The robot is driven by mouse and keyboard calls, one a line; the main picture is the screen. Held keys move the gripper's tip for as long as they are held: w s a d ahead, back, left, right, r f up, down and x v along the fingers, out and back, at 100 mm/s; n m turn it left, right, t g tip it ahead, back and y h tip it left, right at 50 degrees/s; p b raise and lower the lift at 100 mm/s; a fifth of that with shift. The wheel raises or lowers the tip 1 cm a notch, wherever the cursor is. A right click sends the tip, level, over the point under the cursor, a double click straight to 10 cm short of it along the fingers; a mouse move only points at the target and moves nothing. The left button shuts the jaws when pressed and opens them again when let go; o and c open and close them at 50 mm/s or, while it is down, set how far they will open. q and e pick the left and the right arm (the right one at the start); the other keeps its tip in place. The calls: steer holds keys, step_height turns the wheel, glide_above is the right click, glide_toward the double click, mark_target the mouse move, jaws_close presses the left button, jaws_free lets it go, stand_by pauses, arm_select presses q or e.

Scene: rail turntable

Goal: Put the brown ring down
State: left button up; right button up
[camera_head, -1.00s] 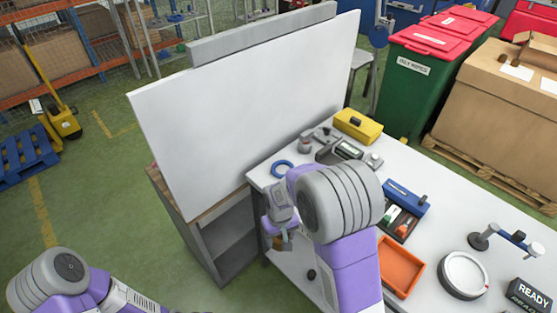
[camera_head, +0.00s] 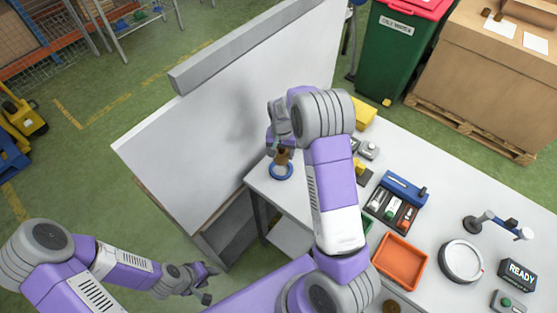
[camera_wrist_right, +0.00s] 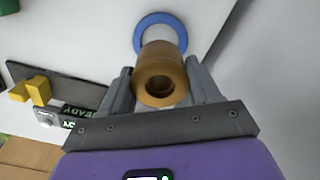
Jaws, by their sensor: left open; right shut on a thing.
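The brown ring (camera_wrist_right: 162,78), a thick collar with a dark hole, is held between the fingers of my right gripper (camera_wrist_right: 160,88). In the head view my right gripper (camera_head: 281,148) points down with the brown ring (camera_head: 283,157) at its tips, by the blue ring (camera_head: 280,173) on the white table. In the right wrist view the brown ring overlaps part of the blue ring (camera_wrist_right: 160,20); I cannot tell whether they touch. My left gripper (camera_head: 208,284) is open and empty, low in the head view, away from the table.
A tall white panel (camera_head: 210,140) stands close beside my right gripper. On the white table (camera_head: 440,190) are an orange tray (camera_head: 399,262), a blue-handled tool tray (camera_head: 396,203), a round white dial (camera_head: 461,262) and a READY sign (camera_head: 520,273). The table is bare around the blue ring's near side.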

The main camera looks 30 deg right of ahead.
steer(key=shift+f, duration=3.6)
steer(key=shift+f, duration=0.1)
steer(key=o, duration=1.4)
step_height(320, 180, up, 12)
steer(key=shift+r, duration=0.15)
